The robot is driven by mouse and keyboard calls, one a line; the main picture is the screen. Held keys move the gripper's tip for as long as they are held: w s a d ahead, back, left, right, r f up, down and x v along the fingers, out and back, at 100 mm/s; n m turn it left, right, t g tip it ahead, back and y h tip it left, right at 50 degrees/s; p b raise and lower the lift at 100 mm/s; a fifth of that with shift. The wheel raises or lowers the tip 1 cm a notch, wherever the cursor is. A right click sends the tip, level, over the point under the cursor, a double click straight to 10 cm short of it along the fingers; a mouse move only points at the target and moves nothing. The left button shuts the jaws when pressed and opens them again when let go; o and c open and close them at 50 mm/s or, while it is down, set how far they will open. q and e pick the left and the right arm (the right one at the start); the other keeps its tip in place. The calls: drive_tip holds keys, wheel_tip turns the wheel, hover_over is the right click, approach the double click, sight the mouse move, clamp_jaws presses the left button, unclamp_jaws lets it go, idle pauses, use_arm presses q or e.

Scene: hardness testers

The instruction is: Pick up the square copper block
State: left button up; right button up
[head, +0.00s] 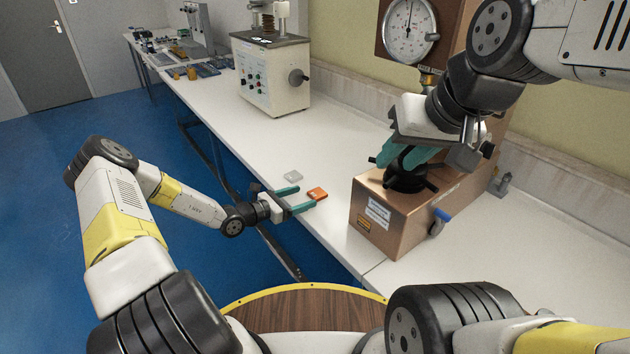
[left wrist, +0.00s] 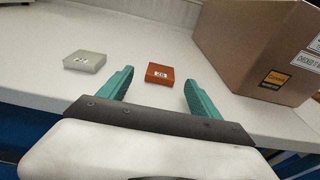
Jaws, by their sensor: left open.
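The square copper block (head: 317,194) is orange-brown and lies flat on the white bench near its front edge.
A grey square block (head: 293,176) lies beside the copper one, also seen in the left wrist view (left wrist: 85,61). The copper-coloured tester (head: 395,222) with a dial (head: 409,30) stands to the right. A white tester (head: 270,75) stands farther back. Bench between is clear.

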sight(318, 192)
use_arm(q)
drive_tip(key=x, duration=0.4)
drive_tip(key=shift+w+d+f, duration=0.15)
drive_tip(key=shift+d, duration=0.15)
clamp_jaws()
